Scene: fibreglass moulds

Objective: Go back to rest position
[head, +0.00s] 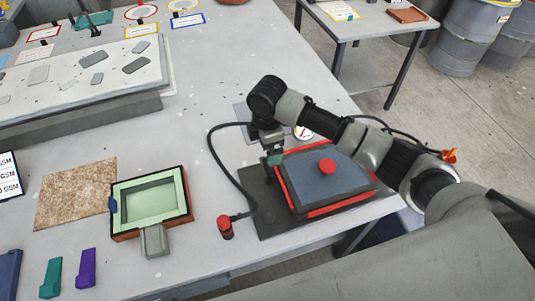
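My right arm comes in from the right and reaches over the blue slab with red edges (340,186). My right gripper (273,165) points down at the slab's back left corner, close to its edge. Something teal shows at its fingertips. The fingers are small and dark here, so I cannot tell whether they are open or shut, or whether they touch the slab. My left gripper is not in view.
A red knob (226,228) stands at the end of a black hose left of the slab. A green-lined mould (149,203) and a brown mat (77,193) lie further left. A grey raised board (80,88) stands behind. A side table (369,21) and drums (474,36) are at the back right.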

